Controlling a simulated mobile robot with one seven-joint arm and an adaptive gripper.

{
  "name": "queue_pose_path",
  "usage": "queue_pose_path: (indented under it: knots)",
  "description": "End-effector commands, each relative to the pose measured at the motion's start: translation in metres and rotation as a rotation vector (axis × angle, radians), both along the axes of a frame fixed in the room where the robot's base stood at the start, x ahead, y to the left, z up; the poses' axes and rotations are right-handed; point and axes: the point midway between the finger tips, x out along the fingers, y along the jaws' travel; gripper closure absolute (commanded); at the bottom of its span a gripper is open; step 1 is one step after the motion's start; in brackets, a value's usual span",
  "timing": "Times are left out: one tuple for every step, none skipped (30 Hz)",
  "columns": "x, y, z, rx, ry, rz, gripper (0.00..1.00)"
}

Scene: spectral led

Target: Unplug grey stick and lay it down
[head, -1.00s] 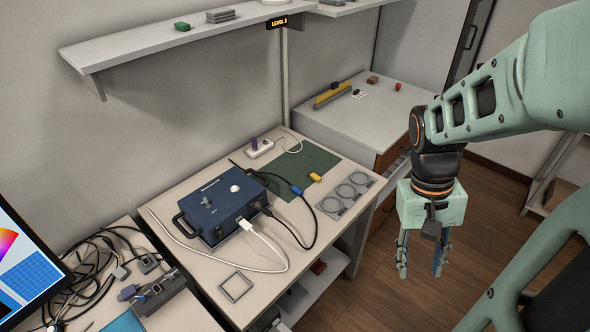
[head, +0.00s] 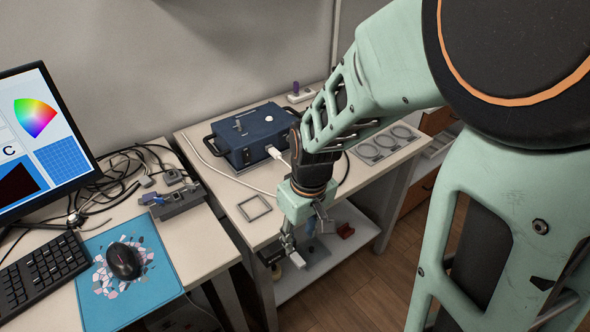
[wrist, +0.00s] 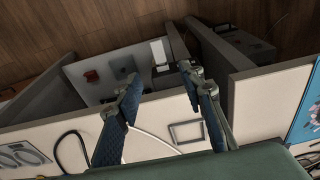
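A dark grey hub block (head: 180,202) lies on the left desk in the head view, with small plugs or sticks in and around it. A bluish-purple piece (head: 153,198) sits at its left end. A small grey piece (head: 172,177) lies behind it; I cannot tell which piece is the grey stick or whether it is plugged in. My gripper (head: 304,250) hangs in front of the workbench, to the right of the hub and well apart from it. In the wrist view my gripper (wrist: 159,77) is open, with nothing between its fingers.
A blue instrument box (head: 250,134) with a white cable stands on the workbench (head: 228,188). A square frame (head: 255,208) lies near its front edge. The monitor (head: 40,140), keyboard (head: 45,280) and mouse (head: 124,261) occupy the left desk. Loose black cables lie behind the hub.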

Motion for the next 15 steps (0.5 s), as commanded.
queue_pose_path:
  knots:
    - [0.000,0.000,-0.010,-0.002,0.005,0.000,0.64]
    - [0.000,0.000,-0.015,-0.002,0.006,-0.001,0.64]
    - [0.001,0.000,-0.023,-0.002,0.006,-0.001,0.64]
    - [0.001,0.001,-0.028,-0.003,0.006,-0.001,0.64]
    - [0.002,0.001,-0.034,-0.002,0.006,-0.001,0.64]
    - [0.002,0.002,-0.042,-0.003,0.006,-0.001,0.64]
    - [0.003,0.002,-0.047,-0.002,0.006,-0.002,0.64]
    - [0.004,0.002,-0.053,-0.002,0.006,-0.002,0.64]
    - [0.004,0.003,-0.060,-0.002,0.006,-0.002,0.64]
    - [0.005,0.003,-0.065,-0.003,0.004,-0.002,0.64]
    - [0.005,0.003,-0.069,-0.002,0.006,-0.002,0.64]
    - [0.006,0.004,-0.075,-0.003,0.004,-0.002,0.64]
    - [0.007,0.004,-0.079,-0.003,0.004,-0.002,0.64]
    - [0.007,0.004,-0.082,-0.002,0.005,-0.002,0.64]
    - [0.007,0.005,-0.086,-0.003,0.004,-0.002,0.64]
